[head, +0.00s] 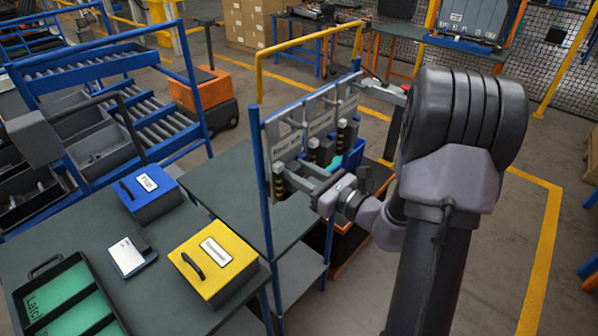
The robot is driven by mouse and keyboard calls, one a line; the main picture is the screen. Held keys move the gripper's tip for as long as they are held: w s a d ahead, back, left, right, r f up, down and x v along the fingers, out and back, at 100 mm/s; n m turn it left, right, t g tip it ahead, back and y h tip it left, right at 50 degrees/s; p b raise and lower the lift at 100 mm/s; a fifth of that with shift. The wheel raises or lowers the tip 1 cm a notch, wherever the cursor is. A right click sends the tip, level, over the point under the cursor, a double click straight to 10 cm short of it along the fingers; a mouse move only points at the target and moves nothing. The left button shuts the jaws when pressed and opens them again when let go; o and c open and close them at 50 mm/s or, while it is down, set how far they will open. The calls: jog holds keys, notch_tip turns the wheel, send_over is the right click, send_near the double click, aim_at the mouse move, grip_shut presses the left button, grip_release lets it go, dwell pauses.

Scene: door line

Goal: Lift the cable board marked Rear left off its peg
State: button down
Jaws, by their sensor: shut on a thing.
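Several grey cable boards hang in a row on a blue-framed rack right of the workbench: a near one (282,143), a middle one (320,123) and a far one (347,101). Each has a pale label that I cannot read, so I cannot tell which is Rear left. Dark parts with yellow bands show along their lower edges. My gripper (292,172) reaches in from the right and is shut at the lower part of the near board. Its fingertips are partly hidden among the parts there. The pegs are not clearly visible.
The dark workbench holds a blue box (149,193), a yellow box (213,264), a small white-and-grey device (132,254) and a tray (67,301) with green compartments. A blue roller rack (150,112) stands left. A yellow rail (305,42) stands behind the boards. Floor at right is clear.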

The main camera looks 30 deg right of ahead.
jog(key=shift+r, duration=0.15)
jog(key=shift+r+p, duration=0.9)
jog(key=shift+r, duration=0.05)
jog(key=shift+s, duration=0.1)
jog(key=shift+s+d+f, duration=0.1)
jog(key=shift+s+d, duration=0.1)
jog(key=shift+s, duration=0.1)
jog(key=b+v, duration=0.2)
jog(key=v, duration=1)
jog(key=shift+b, duration=0.4)
jog(key=shift+s, duration=0.1)
